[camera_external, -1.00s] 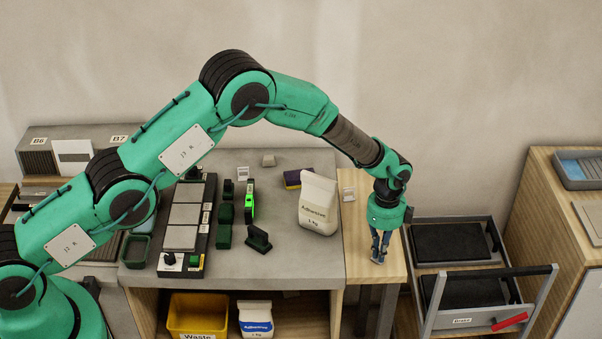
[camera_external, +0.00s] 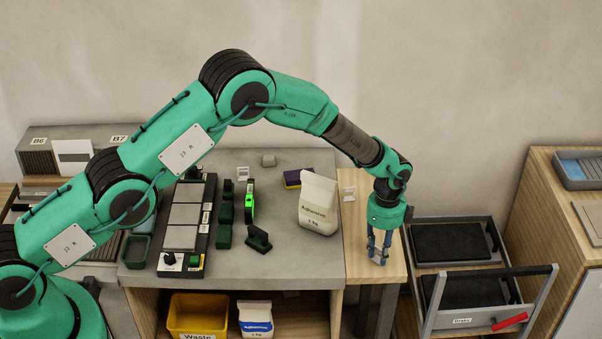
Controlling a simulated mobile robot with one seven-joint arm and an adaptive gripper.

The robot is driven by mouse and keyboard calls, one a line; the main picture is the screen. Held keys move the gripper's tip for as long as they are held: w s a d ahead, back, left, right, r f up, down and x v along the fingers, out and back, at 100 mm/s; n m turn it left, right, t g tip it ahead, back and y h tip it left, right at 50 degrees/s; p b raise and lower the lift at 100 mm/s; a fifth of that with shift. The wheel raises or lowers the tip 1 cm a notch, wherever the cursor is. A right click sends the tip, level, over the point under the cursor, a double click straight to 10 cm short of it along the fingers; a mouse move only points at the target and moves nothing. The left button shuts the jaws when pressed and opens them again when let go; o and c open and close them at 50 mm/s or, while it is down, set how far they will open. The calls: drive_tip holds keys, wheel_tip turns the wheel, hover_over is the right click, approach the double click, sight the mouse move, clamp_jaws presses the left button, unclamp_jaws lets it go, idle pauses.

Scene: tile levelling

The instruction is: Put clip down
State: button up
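My gripper (camera_external: 378,256) points straight down over the light wooden side table (camera_external: 360,237), right of the grey worktop. Its two fingers are spread with a gap between them, and the tips are low, close to the wood. A small pale shape shows between the fingertips; it may be the clip, but it is too small and too hidden to tell. Whether it touches the table or a finger is unclear.
An adhesive bag (camera_external: 318,205) stands on the grey worktop (camera_external: 290,260) left of my gripper. A long tile fixture (camera_external: 183,225) and several dark green blocks are farther left. A grey drawer rack (camera_external: 455,243) stands close on the right. The wood around the fingers is clear.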

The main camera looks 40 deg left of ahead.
wheel_tip(320, 180, up, 12)
drive_tip(key=b, duration=0.1)
idle(0.6)
drive_tip(key=shift+w, duration=0.1)
idle(0.4)
